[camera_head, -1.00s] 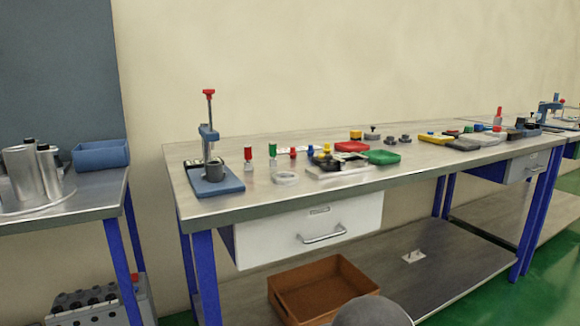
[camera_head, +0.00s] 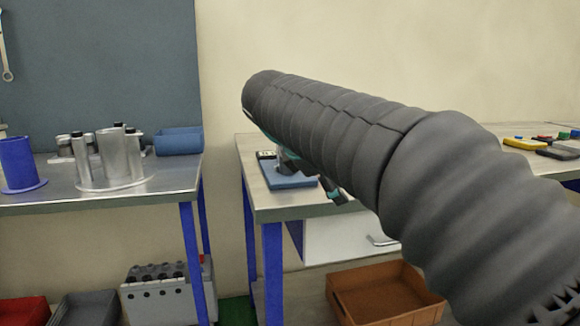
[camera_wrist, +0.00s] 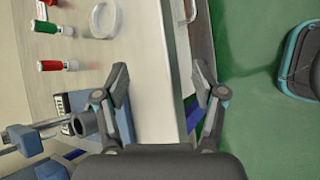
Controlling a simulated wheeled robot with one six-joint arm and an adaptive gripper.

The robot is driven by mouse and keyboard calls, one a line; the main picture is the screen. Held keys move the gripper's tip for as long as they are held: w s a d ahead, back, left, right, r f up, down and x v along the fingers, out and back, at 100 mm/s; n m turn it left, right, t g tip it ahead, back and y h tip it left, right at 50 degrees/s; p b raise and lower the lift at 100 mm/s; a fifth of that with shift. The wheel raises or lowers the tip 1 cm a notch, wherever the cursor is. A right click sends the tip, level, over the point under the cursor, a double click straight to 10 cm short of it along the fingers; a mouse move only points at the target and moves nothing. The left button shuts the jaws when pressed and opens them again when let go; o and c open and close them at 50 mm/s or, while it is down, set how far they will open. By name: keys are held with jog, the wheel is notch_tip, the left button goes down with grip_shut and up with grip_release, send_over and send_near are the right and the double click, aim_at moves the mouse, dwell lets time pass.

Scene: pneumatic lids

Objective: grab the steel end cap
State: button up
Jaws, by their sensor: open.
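My gripper (camera_wrist: 160,82) is open and empty in the wrist view, its fingers spread over the front edge of the workbench (camera_wrist: 150,95). A dark grey cylindrical part (camera_wrist: 86,122) stands at the blue press, left of my gripper. A pale ring (camera_wrist: 92,24) lies on the bench beyond the left finger. I cannot tell whether either of these is the steel end cap, and nothing else in view is clearly it. In the head view my arm hides most of the press and the bench top behind it.
The left table (camera_head: 165,180) holds silver cylinders (camera_head: 122,158), a blue cylinder (camera_head: 18,162) and a blue bin (camera_head: 178,141). A brown crate (camera_head: 385,290) sits below the bench. Green floor lies right of the edge.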

aim_at(284, 170)
jog(key=w+a+r+n, duration=0.1)
jog(key=a, duration=0.2)
jog(key=w+a+r+n+h, duration=0.1)
jog(key=w+a+r+n, duration=0.1)
jog(key=a, duration=0.2)
jog(key=w+a+r+n+t+h, duration=0.1)
jog(key=w+a, duration=0.1)
jog(key=a, duration=0.1)
jog(key=shift+w+a+r+n, duration=0.1)
jog(key=shift+a+r+n, duration=0.1)
jog(key=shift+n, duration=0.1)
jog(key=a+r+n+t+h, duration=0.1)
jog(key=a+r+n+h, duration=0.15)
jog(key=a, duration=0.65)
jog(key=shift+n, duration=0.35)
jog(key=x, duration=0.7)
jog(key=shift+w+f, duration=0.25)
jog(key=shift+f, duration=0.2)
jog(key=shift+b+x, duration=0.35)
jog(key=shift+x, duration=2.5)
jog(key=shift+w+a, duration=0.1)
jog(key=shift+a, duration=0.05)
grip_shut()
